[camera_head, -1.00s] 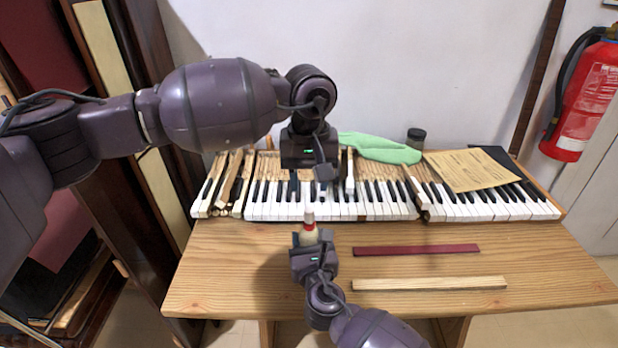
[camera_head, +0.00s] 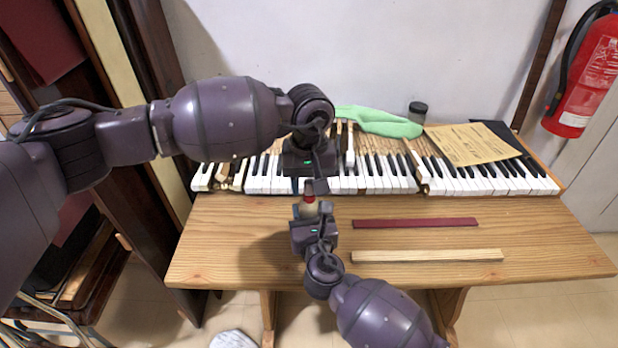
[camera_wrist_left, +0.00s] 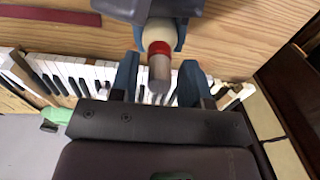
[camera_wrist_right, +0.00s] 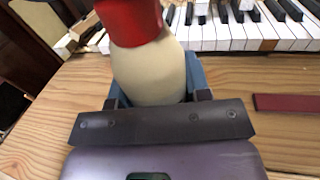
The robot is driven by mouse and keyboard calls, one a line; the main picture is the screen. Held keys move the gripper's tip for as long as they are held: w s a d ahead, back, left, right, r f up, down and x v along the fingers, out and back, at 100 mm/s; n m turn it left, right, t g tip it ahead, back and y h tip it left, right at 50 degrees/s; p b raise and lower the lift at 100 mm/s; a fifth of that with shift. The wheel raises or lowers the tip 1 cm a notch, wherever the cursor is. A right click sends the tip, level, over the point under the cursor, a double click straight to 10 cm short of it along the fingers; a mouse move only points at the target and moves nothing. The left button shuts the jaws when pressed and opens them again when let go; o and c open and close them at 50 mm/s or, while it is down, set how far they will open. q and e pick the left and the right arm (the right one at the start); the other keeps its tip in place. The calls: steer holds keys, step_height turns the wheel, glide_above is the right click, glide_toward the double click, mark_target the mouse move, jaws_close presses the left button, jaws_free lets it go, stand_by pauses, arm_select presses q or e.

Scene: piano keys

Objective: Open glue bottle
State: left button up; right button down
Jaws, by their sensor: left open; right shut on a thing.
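The glue bottle (camera_wrist_right: 150,70) has a cream body and a red collar, with a pale grey-brown tip that shows in the left wrist view (camera_wrist_left: 159,72). My right gripper (camera_head: 311,217) is shut on the bottle's body and holds it near the table's back part, by the keys. My left gripper (camera_head: 308,187) is open just above the bottle. In the left wrist view its two blue fingers (camera_wrist_left: 158,80) stand on either side of the bottle's tip, with gaps showing. In the head view the tip is mostly hidden by my left gripper.
The piano keys (camera_head: 285,184) lie along the back of the wooden table (camera_head: 240,245). A dark red strip (camera_head: 415,223) and a pale wooden strip (camera_head: 428,256) lie on the right. A green cloth (camera_head: 375,122), dark jar (camera_head: 418,112) and paper (camera_head: 468,144) are behind.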

arm_select(q)
steer(key=shift+c, duration=0.4)
jaws_close()
